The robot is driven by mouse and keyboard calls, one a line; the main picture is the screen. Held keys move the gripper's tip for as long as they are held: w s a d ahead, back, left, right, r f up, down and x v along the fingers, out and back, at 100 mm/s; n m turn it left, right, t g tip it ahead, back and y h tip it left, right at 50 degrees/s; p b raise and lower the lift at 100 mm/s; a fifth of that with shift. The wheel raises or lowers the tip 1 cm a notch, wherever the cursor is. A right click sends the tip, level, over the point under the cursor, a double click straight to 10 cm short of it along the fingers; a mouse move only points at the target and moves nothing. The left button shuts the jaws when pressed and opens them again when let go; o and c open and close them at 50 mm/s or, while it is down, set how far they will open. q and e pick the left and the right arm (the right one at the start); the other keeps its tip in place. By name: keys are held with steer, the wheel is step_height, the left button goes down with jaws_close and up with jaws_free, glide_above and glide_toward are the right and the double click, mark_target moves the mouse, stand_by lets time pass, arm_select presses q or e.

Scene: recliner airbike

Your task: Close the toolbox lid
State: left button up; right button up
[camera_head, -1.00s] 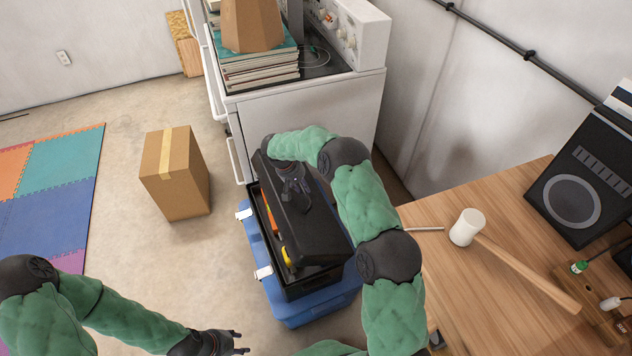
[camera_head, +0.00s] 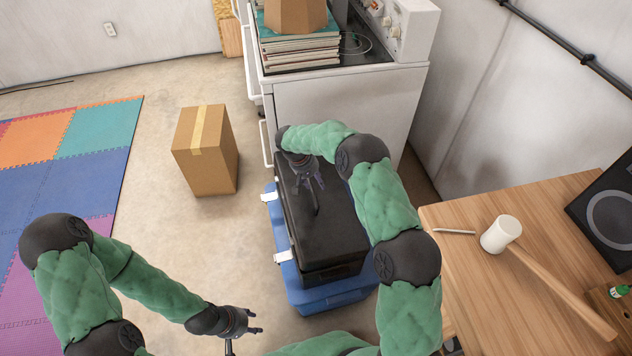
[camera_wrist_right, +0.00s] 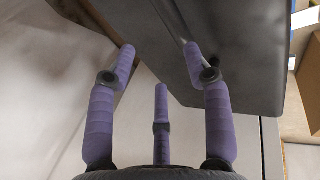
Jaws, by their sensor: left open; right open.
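The black toolbox (camera_head: 335,235) sits on a blue case (camera_head: 320,293) on the floor, in front of the white stove-like unit. Its lid lies down over the box, and no inside shows in the head view. I cannot tell whether it is fully latched. My right gripper (camera_head: 309,186) is open and empty above the lid's far left part, fingers pointing down toward it. In the right wrist view its spread fingers (camera_wrist_right: 158,66) are close to the dark lid (camera_wrist_right: 255,55); contact is unclear. My left gripper (camera_head: 252,321) is open and empty, left of the blue case.
A cardboard box (camera_head: 206,160) stands on the floor left of the toolbox. A wooden table (camera_head: 480,280) with a mallet (camera_head: 500,234) is at the right. The white unit (camera_head: 345,110) is behind. Open floor lies at the left, beside colored mats (camera_head: 75,180).

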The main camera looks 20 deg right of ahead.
steer(key=v, duration=1)
steer(key=shift+r, duration=0.4)
steer(key=shift+a, duration=0.15)
steer(key=shift+c, duration=0.3)
